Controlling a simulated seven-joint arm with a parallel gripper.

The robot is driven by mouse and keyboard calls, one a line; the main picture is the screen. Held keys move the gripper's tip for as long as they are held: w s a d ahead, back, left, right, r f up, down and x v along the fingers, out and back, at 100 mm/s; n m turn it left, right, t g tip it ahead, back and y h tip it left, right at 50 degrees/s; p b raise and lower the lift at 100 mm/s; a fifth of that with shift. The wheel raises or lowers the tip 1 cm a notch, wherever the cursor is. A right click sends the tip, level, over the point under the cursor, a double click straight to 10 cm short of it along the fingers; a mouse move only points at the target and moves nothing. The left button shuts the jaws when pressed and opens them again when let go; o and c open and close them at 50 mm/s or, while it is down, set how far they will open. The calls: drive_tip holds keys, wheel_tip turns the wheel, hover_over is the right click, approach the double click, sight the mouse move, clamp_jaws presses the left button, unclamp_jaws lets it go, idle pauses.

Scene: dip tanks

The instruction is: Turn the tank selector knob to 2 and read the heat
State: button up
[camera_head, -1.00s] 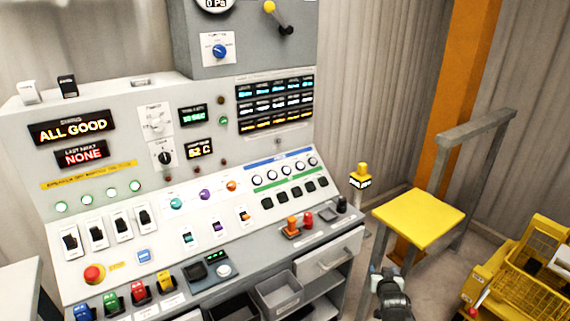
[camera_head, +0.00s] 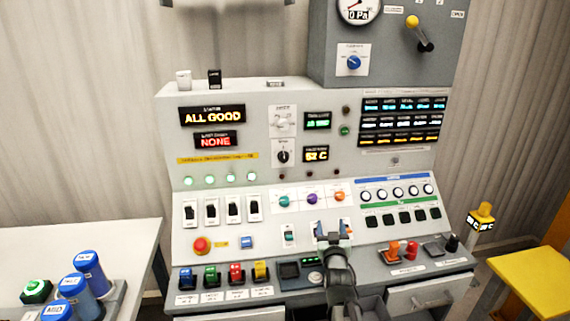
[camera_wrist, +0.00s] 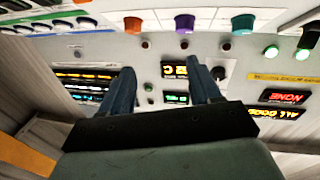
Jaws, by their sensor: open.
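The control panel has a black knob (camera_head: 283,156) on a white plate, and a white knob (camera_head: 282,122) on a larger plate above it. Their small lettering is too blurred to read, so I cannot tell which numbers they point to. Right of the black knob, a dark display (camera_head: 317,154) shows yellow digits that look like 62 C; it appears upside down in the wrist view (camera_wrist: 180,70). My gripper (camera_head: 331,231) is open and empty in front of the lower panel, below and right of the black knob. Its fingers (camera_wrist: 162,70) are apart in the wrist view.
Coloured knobs (camera_head: 312,198) and switches lie close behind my gripper. A red emergency button (camera_head: 201,245) is at left. A side table (camera_head: 95,250) holds blue-capped cylinders.

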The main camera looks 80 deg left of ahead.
sight(284, 159)
drive_tip(key=s+a+r+m+y, duration=0.2)
drive_tip(key=s+a+r, duration=0.25)
drive_tip(key=s, duration=0.25)
drive_tip(key=s+a+r+m+y, duration=0.2)
drive_tip(key=s+a+r, duration=0.1)
drive_tip(key=s+r, duration=0.3)
drive_tip(key=x, duration=0.4)
drive_tip(key=f+x, duration=0.1)
drive_tip(key=x, duration=0.7)
drive_tip(key=shift+s+a+f, duration=0.1)
drive_tip(key=shift+s+a, duration=0.25)
drive_tip(key=shift+a, duration=0.2)
drive_tip(key=c, duration=1)
